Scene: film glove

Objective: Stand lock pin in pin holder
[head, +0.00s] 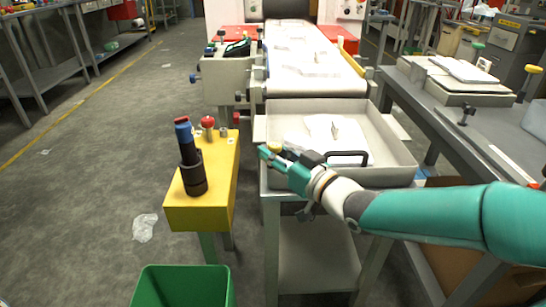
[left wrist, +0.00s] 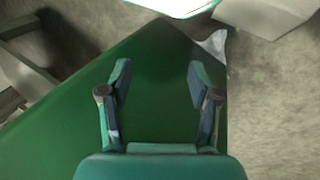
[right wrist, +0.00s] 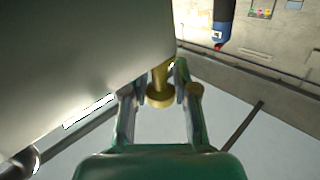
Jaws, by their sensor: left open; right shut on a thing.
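The lock pin, a yellow-topped piece (head: 275,146), is at my right gripper (head: 270,154) by the front left corner of the grey tray. In the right wrist view the brass-coloured pin (right wrist: 160,96) sits between the fingers of that gripper (right wrist: 162,82), which is shut on it. A yellow stand (head: 212,198) is left of the gripper, apart from it. On its top are a red ball knob (head: 207,122) and a small grey cylinder (head: 223,132); I cannot tell which is the pin holder. My left gripper (left wrist: 157,78) is open and empty over a green surface.
A dark cup (head: 195,182) holding a blue and red tool stands on the yellow stand's front. The grey tray (head: 402,150) with a white bag and black handle lies right. A conveyor (head: 310,75) runs behind it. A green bin (head: 182,285) stands on the floor in front.

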